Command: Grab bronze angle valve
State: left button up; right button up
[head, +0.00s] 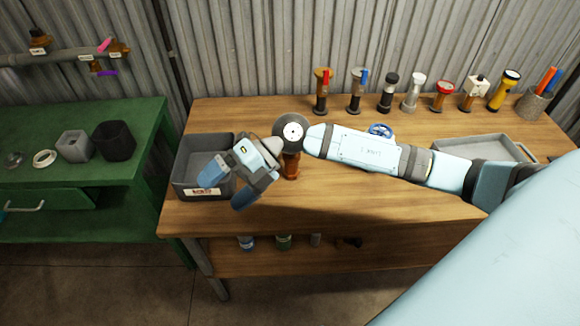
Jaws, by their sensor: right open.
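My right gripper (226,188) reaches across the wooden workbench from the right. It is open, with blue fingertips spread over the front right part of a grey bin, and I see nothing between them. A bronze-brown fitting (291,167) stands on the bench just right of the gripper. My wrist hides its top, so I cannot tell whether it is the angle valve. A blue handwheel (381,130) shows behind my forearm, its body hidden. At the back stands a bronze valve with a red handle (322,92). My left gripper is out of view.
The grey bin (190,190) stands at the bench's left end. A back row holds several valves, flashlights (504,90) and a marker cup (532,104). A grey tray (490,148) lies at right. A green bench (75,185) stands left. The front bench top is clear.

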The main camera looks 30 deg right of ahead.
jog(key=w+d+m+t+h+b, duration=0.1)
jog(key=w+d+h, duration=0.2)
jog(key=d+h, duration=0.35)
jog(key=w+d+t+h+b, duration=0.2)
jog(key=w+d+h, duration=0.1)
jog(key=d, duration=0.6)
jog(key=w+d+m+t+h+b, duration=0.1)
jog(key=w+d+h, duration=0.35)
jog(key=d, duration=0.35)
jog(key=x, duration=0.6)
jog(key=shift+f, duration=0.4)
jog(key=shift+p+x, duration=0.35)
jog(key=shift+x, duration=2.35)
jog(key=shift+r, duration=0.1)
jog(key=c, duration=1.3)
jog(key=shift+w, duration=0.1)
jog(key=shift+c, duration=0.2)
jog(key=shift+r, duration=0.15)
